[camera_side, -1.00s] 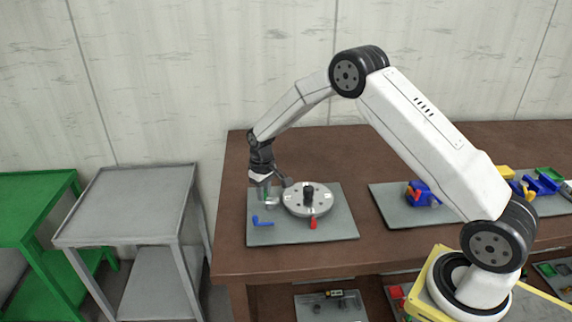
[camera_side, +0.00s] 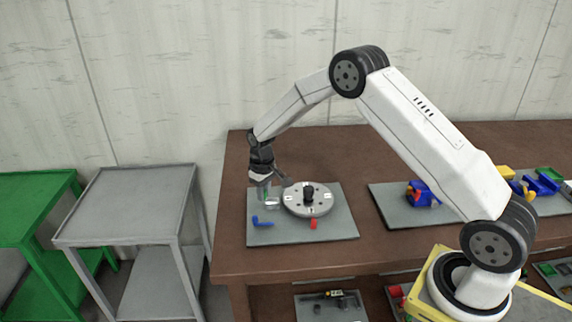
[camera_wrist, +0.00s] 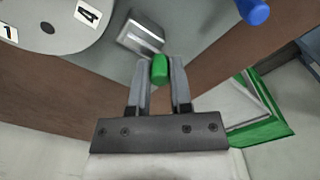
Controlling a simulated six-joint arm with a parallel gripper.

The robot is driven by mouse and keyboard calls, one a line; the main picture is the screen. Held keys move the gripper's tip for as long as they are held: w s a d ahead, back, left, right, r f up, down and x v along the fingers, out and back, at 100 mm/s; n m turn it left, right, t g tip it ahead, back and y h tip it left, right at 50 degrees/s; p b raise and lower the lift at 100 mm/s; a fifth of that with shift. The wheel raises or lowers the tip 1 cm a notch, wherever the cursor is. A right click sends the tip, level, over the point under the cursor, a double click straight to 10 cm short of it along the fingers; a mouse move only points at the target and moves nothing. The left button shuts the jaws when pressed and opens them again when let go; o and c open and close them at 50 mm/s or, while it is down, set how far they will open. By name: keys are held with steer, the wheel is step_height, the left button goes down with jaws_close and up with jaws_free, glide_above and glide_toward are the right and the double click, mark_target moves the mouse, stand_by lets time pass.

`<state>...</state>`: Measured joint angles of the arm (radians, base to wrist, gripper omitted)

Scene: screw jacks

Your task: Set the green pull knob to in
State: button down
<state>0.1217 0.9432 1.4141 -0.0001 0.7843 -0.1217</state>
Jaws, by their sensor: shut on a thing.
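The green pull knob (camera_wrist: 160,69) sits between my fingertips in the wrist view, next to a small silver block (camera_wrist: 140,36) on the grey board. My gripper (camera_wrist: 160,80) is shut on the knob. In the side view my gripper (camera_side: 264,194) is low over the left part of the grey board (camera_side: 300,234). The knob is only a small green patch there, mostly hidden by the fingers. How far the knob stands out from its block I cannot tell.
A round grey dial plate (camera_side: 308,200) with a black centre knob is just right of my gripper. A blue handle (camera_side: 262,221) and a red piece (camera_side: 314,224) are in front. Another board with blue parts (camera_side: 424,194) lies further right. The table's left edge is close.

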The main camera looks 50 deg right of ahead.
mark_target(273, 198)
steer(key=shift+s+d, duration=0.85)
steer(key=shift+d, duration=0.05)
steer(key=c, duration=0.5)
jaws_free()
steer(key=shift+c, duration=0.2)
steer(key=shift+r, duration=0.5)
step_height(273, 198, up, 7)
